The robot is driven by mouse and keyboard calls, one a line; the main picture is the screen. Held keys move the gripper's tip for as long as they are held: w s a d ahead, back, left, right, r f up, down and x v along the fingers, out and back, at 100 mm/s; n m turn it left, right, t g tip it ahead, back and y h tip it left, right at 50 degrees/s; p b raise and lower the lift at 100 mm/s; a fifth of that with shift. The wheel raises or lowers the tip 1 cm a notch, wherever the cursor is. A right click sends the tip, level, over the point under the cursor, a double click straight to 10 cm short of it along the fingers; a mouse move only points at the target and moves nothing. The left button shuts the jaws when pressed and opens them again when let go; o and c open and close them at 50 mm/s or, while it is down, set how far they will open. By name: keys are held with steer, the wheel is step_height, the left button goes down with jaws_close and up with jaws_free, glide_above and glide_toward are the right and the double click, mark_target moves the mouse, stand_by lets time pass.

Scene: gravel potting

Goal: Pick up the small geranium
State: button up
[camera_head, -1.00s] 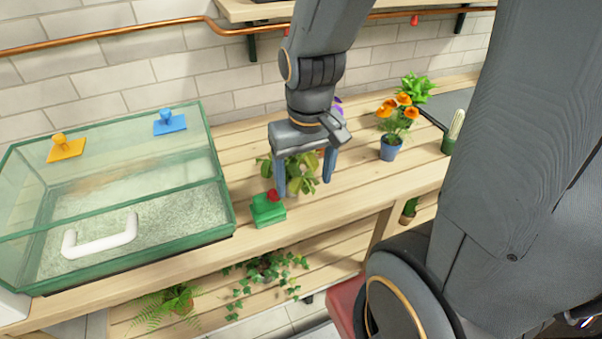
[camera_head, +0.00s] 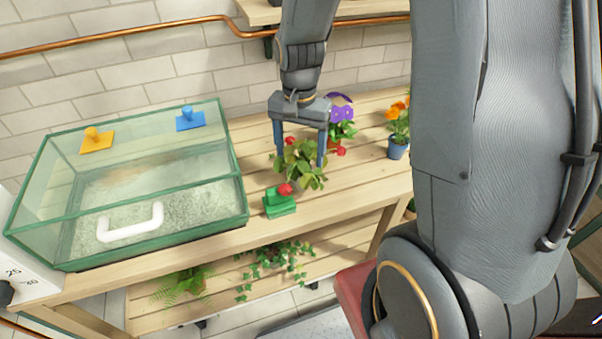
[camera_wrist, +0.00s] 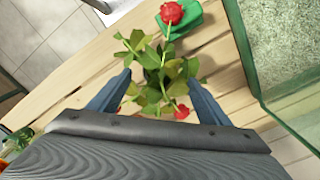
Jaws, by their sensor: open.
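The small geranium (camera_head: 305,177) is a leafy green plant with red blooms, standing on the wooden bench; its pot is hidden by leaves. My gripper (camera_head: 300,160) is open and points down at the plant, one finger on each side of the foliage. In the wrist view the leaves (camera_wrist: 155,62) lie between and beyond the open fingers (camera_wrist: 160,80). One red bloom (camera_wrist: 171,13) hangs over a green object, and another (camera_wrist: 181,112) is near my palm. I cannot tell whether the fingers touch the leaves.
The green object (camera_head: 280,208) sits close in front of the plant. A glass tank of gravel (camera_head: 246,205) is to the left. A purple-flowered plant (camera_head: 342,114) stands close behind at right, and an orange-flowered plant in a blue pot (camera_head: 398,150) is further right.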

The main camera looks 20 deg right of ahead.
mark_target(300, 169)
steer(key=shift+s+f+p, duration=0.15)
steer(key=shift+f+p, duration=0.75)
steer(key=shift+f, duration=2.25)
steer(key=c, duration=1.3)
